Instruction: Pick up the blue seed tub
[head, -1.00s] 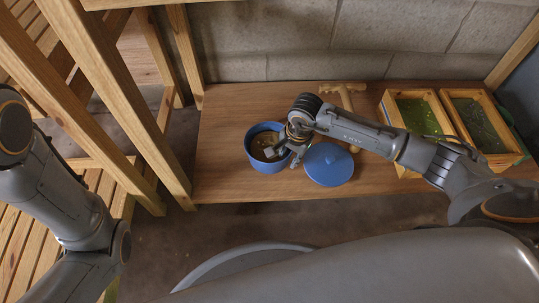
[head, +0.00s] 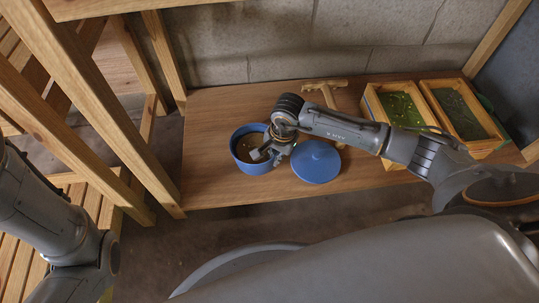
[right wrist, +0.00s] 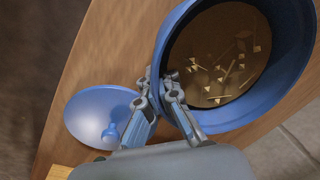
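The blue seed tub (head: 239,160) stands upright and uncovered on the wooden bench, left of its blue lid. Brown contents with pale bits show inside it. In the right wrist view the tub (right wrist: 290,98) fills the upper right. My right gripper (head: 267,154) is at the tub's right rim. In the right wrist view its fingers (right wrist: 160,84) are close together across the tub wall, one inside and one outside, and look shut on it. The tub appears to rest on the bench. My left arm shows at the left edge; its gripper is out of view.
The round blue lid (head: 317,162) lies on the bench (head: 215,115) just right of the tub. A wooden tool (head: 325,85) lies behind. Two wooden trays with green contents (head: 402,108) (head: 461,112) stand at the right. Wooden posts (head: 95,105) rise at the left.

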